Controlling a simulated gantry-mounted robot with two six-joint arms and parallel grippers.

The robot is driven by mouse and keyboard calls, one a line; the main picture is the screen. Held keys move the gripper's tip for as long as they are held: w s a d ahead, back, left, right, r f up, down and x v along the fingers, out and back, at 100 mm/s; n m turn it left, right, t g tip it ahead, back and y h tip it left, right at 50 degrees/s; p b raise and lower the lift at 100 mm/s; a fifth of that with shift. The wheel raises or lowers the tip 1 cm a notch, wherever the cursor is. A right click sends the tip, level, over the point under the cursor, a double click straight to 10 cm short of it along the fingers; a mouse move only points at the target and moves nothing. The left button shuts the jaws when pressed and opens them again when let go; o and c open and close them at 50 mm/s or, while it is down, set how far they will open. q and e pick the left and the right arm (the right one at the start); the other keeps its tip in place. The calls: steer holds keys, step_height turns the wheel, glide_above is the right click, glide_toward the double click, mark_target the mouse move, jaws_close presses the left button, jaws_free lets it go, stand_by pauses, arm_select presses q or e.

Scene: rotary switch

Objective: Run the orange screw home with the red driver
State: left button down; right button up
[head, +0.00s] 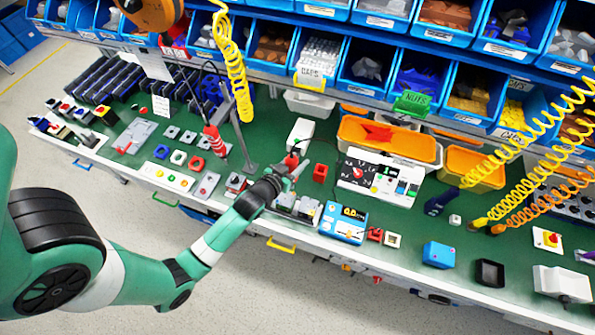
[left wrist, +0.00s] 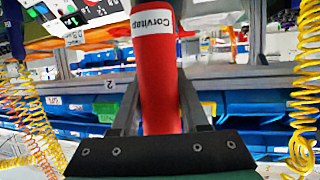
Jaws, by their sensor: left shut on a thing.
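My left gripper (head: 287,172) is over the green bench near its middle, beside a white box. It is shut on the red driver (left wrist: 160,85), a red cylinder with a white "Corvitap" label, which fills the space between the fingers in the left wrist view. In the head view only a small red part of the driver (head: 291,161) shows at the gripper. The driver's tip is not visible. I cannot make out the orange screw in either view. My right gripper is not in view.
A white control panel (head: 378,180) and a blue meter (head: 343,222) stand right of the gripper. Another red tool (head: 215,140) hangs to its left near a grey post. Yellow coiled hoses (head: 237,65) hang over the bench. Blue parts bins line the back.

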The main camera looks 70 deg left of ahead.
arm_select(q)
steer(key=shift+a+r, duration=0.2)
steer(key=shift+a, duration=0.05)
step_height(320, 180, down, 5)
steer(key=b, duration=0.4)
steer(key=shift+w+b, duration=0.15)
steer(key=shift+b, duration=0.2)
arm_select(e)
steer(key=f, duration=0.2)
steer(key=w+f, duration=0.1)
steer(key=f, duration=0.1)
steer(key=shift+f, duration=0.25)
arm_select(q)
steer(key=c, duration=0.9)
jaws_free()
steer(key=shift+c, duration=0.2)
jaws_close()
